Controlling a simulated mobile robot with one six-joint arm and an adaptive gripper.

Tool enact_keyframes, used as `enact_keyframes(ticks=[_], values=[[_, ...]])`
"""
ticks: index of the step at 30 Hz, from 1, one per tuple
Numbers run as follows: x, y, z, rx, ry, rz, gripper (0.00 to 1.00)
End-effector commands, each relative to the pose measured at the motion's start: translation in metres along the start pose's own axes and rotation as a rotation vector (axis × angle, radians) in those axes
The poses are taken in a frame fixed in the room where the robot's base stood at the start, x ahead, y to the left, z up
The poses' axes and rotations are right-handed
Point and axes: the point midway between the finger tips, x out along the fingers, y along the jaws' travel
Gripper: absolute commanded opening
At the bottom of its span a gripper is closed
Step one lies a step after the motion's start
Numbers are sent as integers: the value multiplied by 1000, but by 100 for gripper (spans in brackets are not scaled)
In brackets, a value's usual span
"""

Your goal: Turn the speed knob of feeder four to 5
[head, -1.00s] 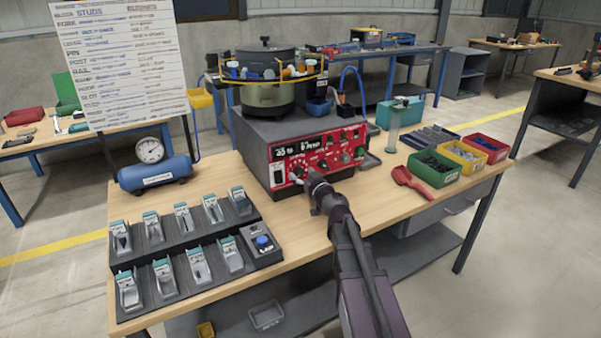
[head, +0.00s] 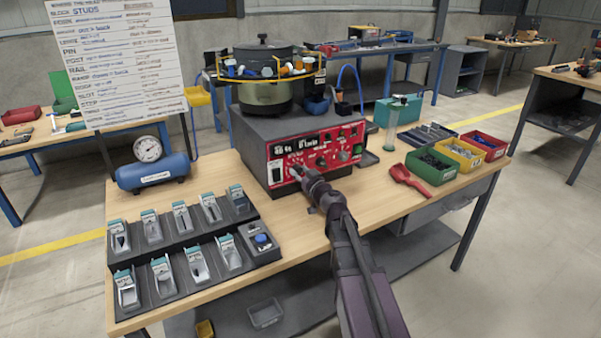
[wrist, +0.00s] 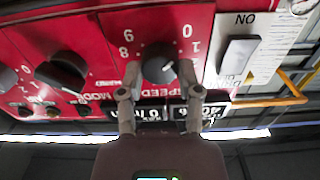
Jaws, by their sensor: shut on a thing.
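The red control panel (head: 312,153) is on the front of the grey feeder base, under the bowl (head: 265,95). My gripper (head: 297,172) is at the panel's lower left in the head view and covers part of it. In the wrist view the panel is upside down. The dark round speed knob (wrist: 158,63) sits above the printed word SPEED, with dial numbers around it. My gripper (wrist: 160,92) has one finger on each side of the knob and is shut on it. The pointer's exact reading is too small to tell.
On the table are a tray rack (head: 190,250), a blue air tank (head: 153,171), a red scoop (head: 402,178) and coloured bins (head: 432,168). The front middle is bare.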

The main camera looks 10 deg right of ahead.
Motion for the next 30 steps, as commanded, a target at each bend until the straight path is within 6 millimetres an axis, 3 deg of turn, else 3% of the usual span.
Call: enact_keyframes(ticks=[11,30], values=[[1,1,0,194,0,0,0],[1,3,1,786,0,0,0]])
